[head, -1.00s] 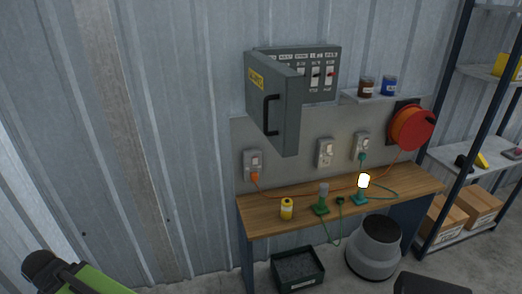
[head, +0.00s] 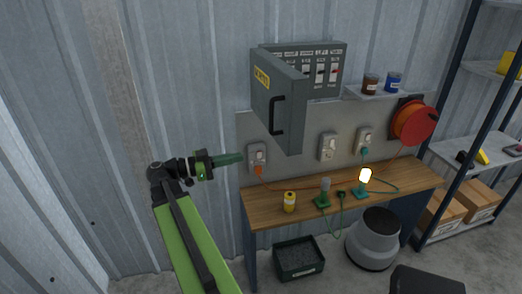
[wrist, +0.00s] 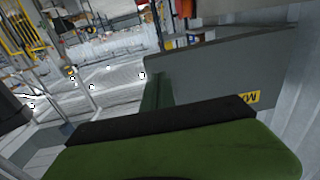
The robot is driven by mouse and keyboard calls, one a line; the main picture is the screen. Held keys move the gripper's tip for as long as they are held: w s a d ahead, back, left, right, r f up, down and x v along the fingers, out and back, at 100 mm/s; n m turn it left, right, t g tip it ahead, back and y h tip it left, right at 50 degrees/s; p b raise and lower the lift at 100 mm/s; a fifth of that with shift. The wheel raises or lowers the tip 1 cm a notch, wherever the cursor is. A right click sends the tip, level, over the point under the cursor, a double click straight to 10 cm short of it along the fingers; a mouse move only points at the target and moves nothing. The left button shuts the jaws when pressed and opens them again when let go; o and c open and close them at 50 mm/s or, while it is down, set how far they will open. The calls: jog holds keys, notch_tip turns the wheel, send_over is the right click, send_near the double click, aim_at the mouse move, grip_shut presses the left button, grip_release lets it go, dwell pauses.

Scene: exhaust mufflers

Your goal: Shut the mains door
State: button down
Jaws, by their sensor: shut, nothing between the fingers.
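The mains door (head: 277,105) is a grey panel with a yellow label and a black handle (head: 277,115). It hangs open from the left side of the mains box (head: 318,68), and the box's switches show to its right. My gripper (head: 240,158) is shut and empty, pointing right, to the left of the door and lower than its handle, apart from it in the head view. In the wrist view the door (wrist: 215,70) shows as a grey slab with its yellow label, beyond my green gripper (wrist: 155,95). The handle is not visible there.
A socket (head: 257,157) is on the wall close by my gripper. An orange reel (head: 413,121) hangs at right. The wall left of the door is bare.

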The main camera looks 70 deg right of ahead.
jog(key=x, duration=1.3)
jog(key=shift+d, duration=0.2)
jog(key=shift+s, duration=0.15)
